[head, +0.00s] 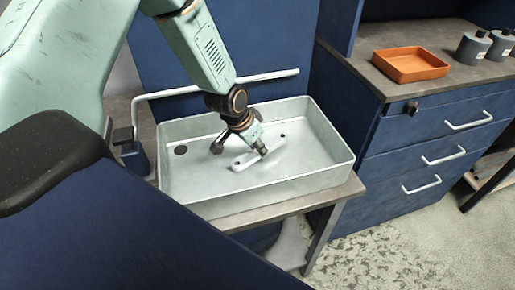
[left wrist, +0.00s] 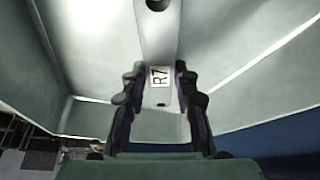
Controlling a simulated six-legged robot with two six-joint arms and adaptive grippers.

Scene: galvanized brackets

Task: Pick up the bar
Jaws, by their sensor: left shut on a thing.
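The bar (head: 273,148) is a pale metal strip with a dark hole near each end, inside the grey sink-like basin (head: 335,150). In the left wrist view the bar (left wrist: 158,45) runs away from me and carries a white label reading R7. My left gripper (head: 247,151) reaches down into the basin over the bar. In the left wrist view the left gripper (left wrist: 159,88) has its dark fingers on both sides of the bar, shut on it at the labelled part. I cannot tell whether the bar touches the basin floor. My right gripper is not in view.
The basin has raised walls and a dark drain hole (head: 181,150); a pale rail (head: 215,84) runs behind it. To the right stands a blue drawer cabinet (head: 420,150) with an orange tray (head: 410,65) and grey containers (head: 472,47) on top.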

